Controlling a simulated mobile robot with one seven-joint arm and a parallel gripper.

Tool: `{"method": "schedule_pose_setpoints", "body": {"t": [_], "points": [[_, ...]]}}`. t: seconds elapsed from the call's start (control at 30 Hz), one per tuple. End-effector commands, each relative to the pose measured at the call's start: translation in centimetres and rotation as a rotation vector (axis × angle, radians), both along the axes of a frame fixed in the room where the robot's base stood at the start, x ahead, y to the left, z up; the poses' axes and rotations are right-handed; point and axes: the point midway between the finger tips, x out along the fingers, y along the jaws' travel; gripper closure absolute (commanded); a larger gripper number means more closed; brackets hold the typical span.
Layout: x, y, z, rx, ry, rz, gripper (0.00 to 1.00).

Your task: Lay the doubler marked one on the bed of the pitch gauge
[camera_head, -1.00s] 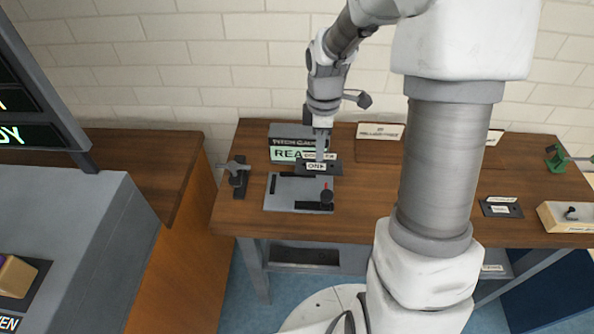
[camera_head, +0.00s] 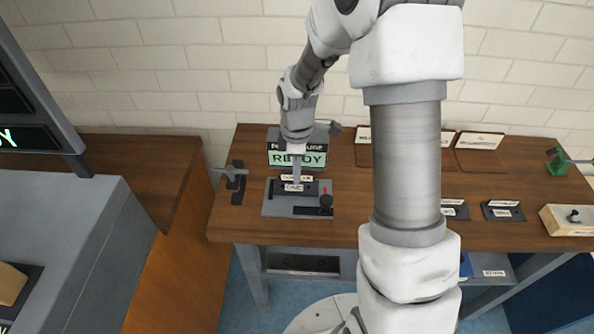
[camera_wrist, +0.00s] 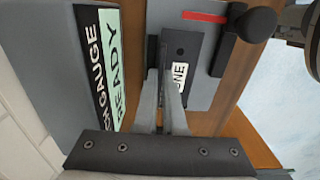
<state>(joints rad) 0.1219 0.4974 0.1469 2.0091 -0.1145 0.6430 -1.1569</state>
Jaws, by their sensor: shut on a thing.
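The doubler marked ONE (camera_head: 309,188) is a dark flat plate with a white label. My gripper (camera_head: 297,179) is shut on it, with the fingers pointing down. The pitch gauge has a grey bed (camera_head: 282,207) and a lit READY display (camera_head: 297,159) behind it. The doubler is over the back part of the bed; whether it touches the bed I cannot tell. In the wrist view the doubler (camera_wrist: 180,45) shows between the fingertips (camera_wrist: 164,78), with the grey bed (camera_wrist: 165,12) around it. The fingers hide part of the plate and label.
A black slide with a dark knob (camera_head: 326,201) stands at the bed's front right. A toggle clamp (camera_head: 236,180) is left of the gauge. My arm hides the table's middle.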

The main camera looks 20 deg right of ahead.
Motion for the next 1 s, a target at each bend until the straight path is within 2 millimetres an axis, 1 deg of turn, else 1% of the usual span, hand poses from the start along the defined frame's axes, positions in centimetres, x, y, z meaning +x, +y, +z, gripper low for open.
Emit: {"method": "schedule_pose_setpoints", "body": {"t": [0.3, 0.43, 0.47, 0.5, 0.57, 0.6, 0.63, 0.87, 1.0], "points": [[0.0, 0.0, -1.1, 0.000, 0.000, 0.000, 1.00], [0.0, 0.0, -1.1, 0.000, -0.001, 0.000, 1.00], [0.0, 0.0, -1.1, 0.000, 0.000, 0.000, 0.89], [0.0, 0.0, -1.1, 0.000, 0.000, 0.000, 0.82], [0.0, 0.0, -1.1, 0.000, 0.000, 0.000, 0.71], [0.0, 0.0, -1.1, 0.000, 0.000, 0.000, 0.64], [0.0, 0.0, -1.1, 0.000, 0.000, 0.000, 0.63], [0.0, 0.0, -1.1, 0.000, 0.000, 0.000, 0.63], [0.0, 0.0, 0.0, 0.000, 0.000, 0.000, 0.63]]}}
